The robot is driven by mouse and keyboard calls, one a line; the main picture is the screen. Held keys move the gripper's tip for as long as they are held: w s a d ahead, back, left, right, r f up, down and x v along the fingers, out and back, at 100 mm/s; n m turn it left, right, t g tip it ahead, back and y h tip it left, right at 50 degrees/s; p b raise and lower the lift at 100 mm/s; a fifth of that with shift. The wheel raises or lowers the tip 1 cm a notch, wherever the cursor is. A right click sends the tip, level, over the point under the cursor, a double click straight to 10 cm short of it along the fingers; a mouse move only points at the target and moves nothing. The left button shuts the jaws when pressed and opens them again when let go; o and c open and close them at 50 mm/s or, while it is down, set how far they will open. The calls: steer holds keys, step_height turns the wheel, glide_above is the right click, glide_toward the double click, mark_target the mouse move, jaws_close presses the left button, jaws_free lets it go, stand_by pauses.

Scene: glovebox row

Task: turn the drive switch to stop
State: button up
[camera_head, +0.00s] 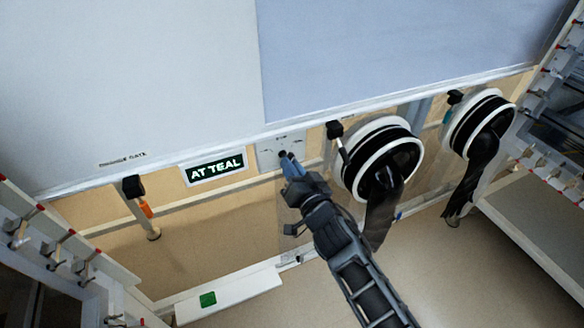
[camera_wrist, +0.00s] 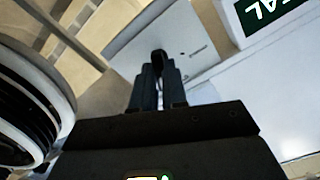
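The drive switch is a small black knob on a pale plate (camera_head: 268,155) below the white cabinet front. In the wrist view the knob (camera_wrist: 160,56) stands out from the plate (camera_wrist: 195,40), at the tips of my gripper (camera_wrist: 159,72). The two dark fingers are close together, one on each side of the knob, with a narrow gap between them. They appear closed on it. In the head view my gripper (camera_head: 286,158) reaches the plate from below right and partly covers the knob. The small plate lettering is too blurred to read.
A sign reading "AT TEAL" (camera_head: 215,168) is left of the plate. A round black-and-white glove port (camera_head: 378,160) with a hanging black glove is close on the right; another (camera_head: 478,124) is farther right. A black-knobbed lever (camera_head: 134,188) is at left.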

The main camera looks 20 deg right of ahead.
jaws_close()
steer(key=n, duration=0.5)
steer(key=shift+n, duration=0.3)
steer(key=o, duration=0.5)
jaws_free()
steer(key=shift+o, duration=0.2)
steer(key=shift+s, duration=0.1)
steer(key=s, duration=0.7)
steer(key=shift+s, duration=0.35)
